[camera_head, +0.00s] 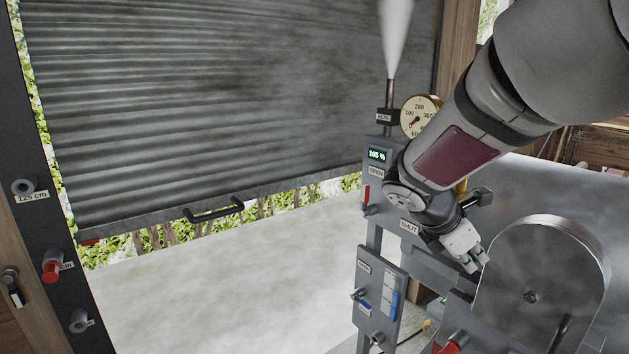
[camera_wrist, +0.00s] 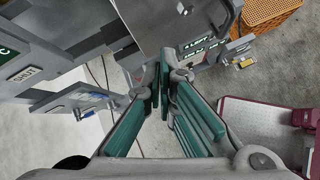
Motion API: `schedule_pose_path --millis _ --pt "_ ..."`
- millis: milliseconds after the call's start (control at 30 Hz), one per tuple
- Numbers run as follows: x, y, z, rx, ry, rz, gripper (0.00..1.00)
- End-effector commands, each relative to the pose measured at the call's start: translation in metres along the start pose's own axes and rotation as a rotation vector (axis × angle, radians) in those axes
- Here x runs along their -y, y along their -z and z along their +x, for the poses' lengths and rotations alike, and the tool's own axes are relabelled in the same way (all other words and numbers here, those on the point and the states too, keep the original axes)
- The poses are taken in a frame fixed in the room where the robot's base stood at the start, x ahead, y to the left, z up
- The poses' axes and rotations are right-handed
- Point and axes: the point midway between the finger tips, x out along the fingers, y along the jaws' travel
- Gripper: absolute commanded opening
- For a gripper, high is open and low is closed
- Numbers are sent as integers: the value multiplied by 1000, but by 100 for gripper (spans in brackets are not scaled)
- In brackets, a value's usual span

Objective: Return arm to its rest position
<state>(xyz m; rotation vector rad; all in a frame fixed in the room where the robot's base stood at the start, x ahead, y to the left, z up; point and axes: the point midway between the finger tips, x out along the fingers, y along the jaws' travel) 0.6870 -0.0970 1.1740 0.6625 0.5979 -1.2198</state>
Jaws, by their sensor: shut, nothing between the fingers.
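My arm reaches in from the upper right of the head view. My gripper (camera_head: 474,262) hangs at its end, tilted down, in front of the grey machine and just left of the rounded metal door (camera_head: 543,270). In the wrist view my gripper (camera_wrist: 163,70) shows its green-padded fingers meeting at the tips, with nothing between them. The fingertips look close to the grey machine parts; I cannot tell whether they touch anything.
A ribbed roller shutter (camera_head: 230,100) with a black handle (camera_head: 213,210) hangs partly down. A control box (camera_head: 378,300) stands left of my gripper. A gauge (camera_head: 420,115) and a steaming pipe (camera_head: 390,90) stand behind. A wicker basket (camera_wrist: 272,12) sits at upper right.

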Motion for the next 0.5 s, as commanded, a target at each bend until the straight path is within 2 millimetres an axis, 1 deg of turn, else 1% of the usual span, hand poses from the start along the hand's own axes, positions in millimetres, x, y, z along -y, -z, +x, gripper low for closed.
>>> schedule_pose_path --millis 33,200,333,500 --pt "18 -4 -8 -59 8 129 0" --pt "69 -2 -38 -240 59 544 0" --pt "104 4 -64 -364 110 848 0" --pt "146 17 -100 -513 191 1228 0"
